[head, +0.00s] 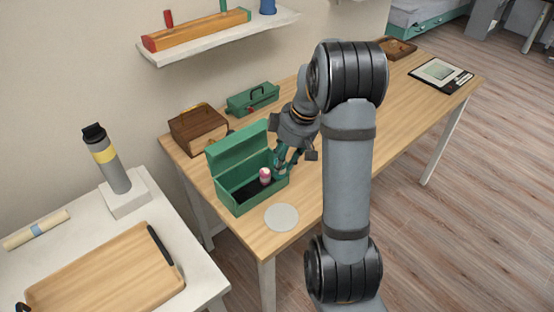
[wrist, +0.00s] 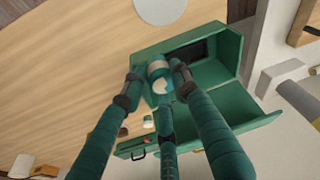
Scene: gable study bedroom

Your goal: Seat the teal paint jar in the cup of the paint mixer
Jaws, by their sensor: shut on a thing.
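My gripper (head: 281,170) is low at the right end of an open green box (head: 238,205). In the wrist view its teal fingers (wrist: 157,76) are shut on a small teal jar with a pale band (wrist: 157,68), above or at the box's end. In the head view a small pink-and-white object (head: 265,175) shows over the box opening beside the fingertips; I cannot tell whether it is part of the held jar. A grey cylinder (head: 116,177) with a yellow band and black top stands on a white block at the left. I cannot tell whether it is the paint mixer; no cup is clear.
The box lid (head: 238,148) is raised at the back. A pale disc (head: 282,217) lies in front. A cutting board (head: 105,275) lies on the white side table. The wooden desk is largely clear rightward.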

